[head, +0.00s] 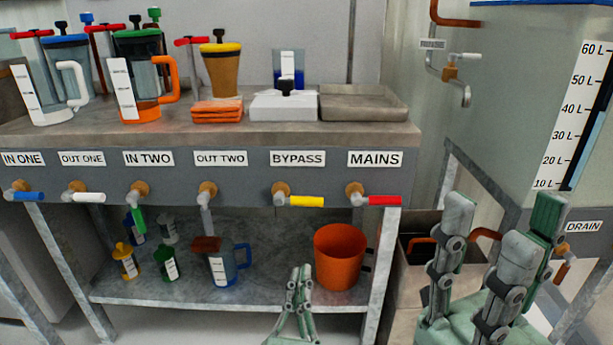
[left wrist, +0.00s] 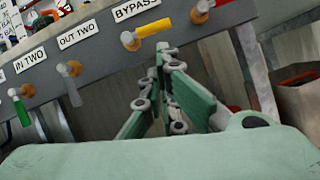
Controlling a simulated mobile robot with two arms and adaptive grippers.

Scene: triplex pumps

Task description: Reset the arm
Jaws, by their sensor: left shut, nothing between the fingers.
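My left gripper (head: 300,268) is low in front of the pump bench, with its fingertips together and nothing between them. In the left wrist view its fingers (left wrist: 161,52) meet just below the yellow BYPASS handle (left wrist: 153,29), apart from it as far as I can tell. My right gripper (head: 505,215) stands at the lower right with its fingers spread and empty, in front of the tank (head: 520,100).
On the bench front, the blue (head: 28,196), white (head: 90,197), yellow (head: 306,201) and red (head: 384,200) handles lie sideways. The green (head: 139,221) and grey OUT TWO (head: 206,220) handles point down. An orange bucket (head: 339,257) and a blue-handled jug (head: 222,265) stand on the lower shelf.

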